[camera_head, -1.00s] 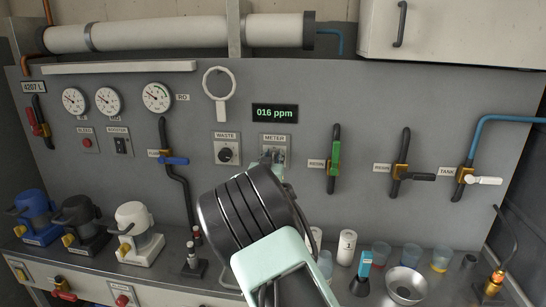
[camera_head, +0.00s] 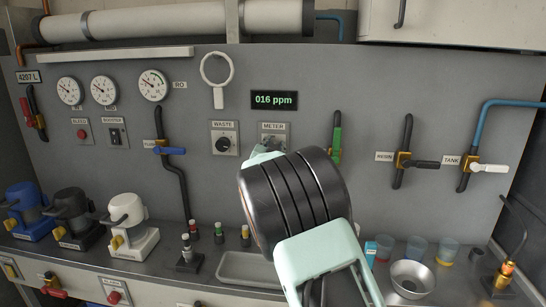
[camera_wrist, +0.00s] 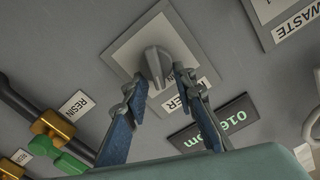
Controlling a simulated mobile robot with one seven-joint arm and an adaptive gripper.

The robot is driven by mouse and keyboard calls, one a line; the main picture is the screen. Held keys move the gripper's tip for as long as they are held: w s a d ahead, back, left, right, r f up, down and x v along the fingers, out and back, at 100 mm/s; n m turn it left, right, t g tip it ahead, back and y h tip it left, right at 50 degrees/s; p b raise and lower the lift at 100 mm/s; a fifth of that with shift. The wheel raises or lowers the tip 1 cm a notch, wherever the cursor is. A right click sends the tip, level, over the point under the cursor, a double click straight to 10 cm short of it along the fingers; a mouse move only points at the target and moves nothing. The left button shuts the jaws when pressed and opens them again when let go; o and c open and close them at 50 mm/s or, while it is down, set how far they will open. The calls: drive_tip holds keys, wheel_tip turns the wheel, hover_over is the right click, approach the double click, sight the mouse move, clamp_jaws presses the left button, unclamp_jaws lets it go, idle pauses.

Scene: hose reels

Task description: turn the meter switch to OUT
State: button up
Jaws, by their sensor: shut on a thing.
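The meter switch is a grey knob (camera_wrist: 155,62) on a pale square plate (camera_wrist: 135,42), seen upside down in the wrist view. My gripper (camera_wrist: 160,78) has its two blue-grey fingers on either side of the knob's near end, shut on it. In the head view the METER plate (camera_head: 280,129) shows above my gripper (camera_head: 264,152). My wrist and hand hide most of the switch there, so its pointing and any IN or OUT marks cannot be read. The display (camera_head: 274,99) reads 016 ppm.
The WASTE switch (camera_head: 223,144) is just left of the meter switch. A green-handled valve (camera_head: 337,137) is close on the right, partly behind my wrist. Bottles, cups and a metal bowl (camera_head: 411,275) stand on the bench below. A white ring-shaped fitting (camera_head: 217,72) hangs above.

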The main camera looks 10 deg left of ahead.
drive_tip(key=shift+d+f+m+b, duration=0.15)
drive_tip(key=shift+f+m+b, duration=0.05)
drive_tip(key=shift+m+b, duration=1.35)
drive_tip(key=shift+d+f+m+b, duration=0.2)
drive_tip(key=shift+m+b, duration=1.3)
drive_tip(key=shift+b, duration=0.05)
drive_tip(key=shift+d+f+m+b, duration=0.15)
drive_tip(key=shift+f+m+b, duration=0.05)
drive_tip(key=shift+m+b, duration=1.35)
clamp_jaws()
drive_tip(key=o, duration=1.1)
unclamp_jaws()
drive_tip(key=shift+o, duration=0.2)
drive_tip(key=shift+s, duration=0.15)
drive_tip(key=s, duration=1.1)
drive_tip(key=shift+s+a, duration=0.2)
drive_tip(key=shift+s, duration=0.2)
drive_tip(key=shift+r, duration=0.1)
